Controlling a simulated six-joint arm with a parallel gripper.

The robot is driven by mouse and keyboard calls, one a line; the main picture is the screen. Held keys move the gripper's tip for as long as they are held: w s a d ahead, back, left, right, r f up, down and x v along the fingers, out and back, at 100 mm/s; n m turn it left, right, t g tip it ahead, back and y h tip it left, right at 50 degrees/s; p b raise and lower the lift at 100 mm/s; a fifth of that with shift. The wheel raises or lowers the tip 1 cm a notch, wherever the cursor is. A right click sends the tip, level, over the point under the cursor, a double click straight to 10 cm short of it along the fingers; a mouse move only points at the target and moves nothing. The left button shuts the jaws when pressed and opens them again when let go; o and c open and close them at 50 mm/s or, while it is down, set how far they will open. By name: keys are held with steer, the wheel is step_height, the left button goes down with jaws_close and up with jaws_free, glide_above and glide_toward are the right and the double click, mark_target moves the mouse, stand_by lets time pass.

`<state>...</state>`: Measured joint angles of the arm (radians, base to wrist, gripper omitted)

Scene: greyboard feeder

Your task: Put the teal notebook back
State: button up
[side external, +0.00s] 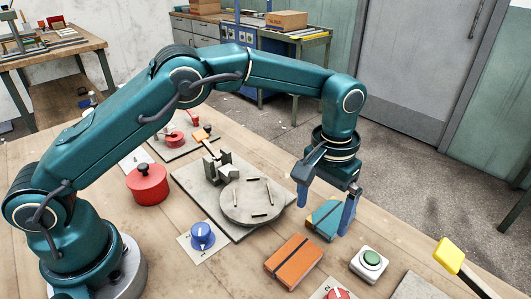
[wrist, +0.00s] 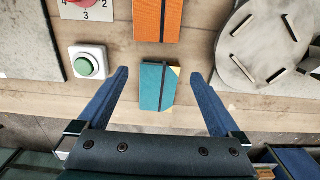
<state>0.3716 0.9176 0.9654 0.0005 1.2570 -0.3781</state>
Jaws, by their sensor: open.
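The teal notebook (side external: 324,218) lies on the wooden table, with a dark band across its cover and a pale yellow corner. In the wrist view the teal notebook (wrist: 153,86) lies between the two blue fingers, with a gap on each side. My gripper (side external: 325,212) is open and points down over it; the open fingers also show in the wrist view (wrist: 160,78). An orange notebook (side external: 293,261) with a dark band lies just in front of the teal one, and it shows in the wrist view (wrist: 157,18).
A round slotted grey disc (side external: 250,203) on a grey board stands left of the notebook. A green button (side external: 370,261) in a white housing is to the right. A blue knob (side external: 202,235), a red pot (side external: 148,185) and a yellow-headed tool (side external: 449,254) are also around.

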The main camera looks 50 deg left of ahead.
steer(key=s+a+r+t, duration=0.15)
steer(key=a+r, duration=0.25)
steer(key=r, duration=1)
steer(key=s+a+r+t, duration=0.2)
steer(key=s+a+t, duration=0.1)
steer(key=s+a, duration=0.65)
steer(key=s+f+t, duration=0.1)
steer(key=s+f, duration=0.3)
steer(key=s, duration=0.3)
steer(key=shift+s+a+f, duration=0.15)
steer(key=shift+s+f, duration=0.15)
steer(key=shift+s, duration=0.05)
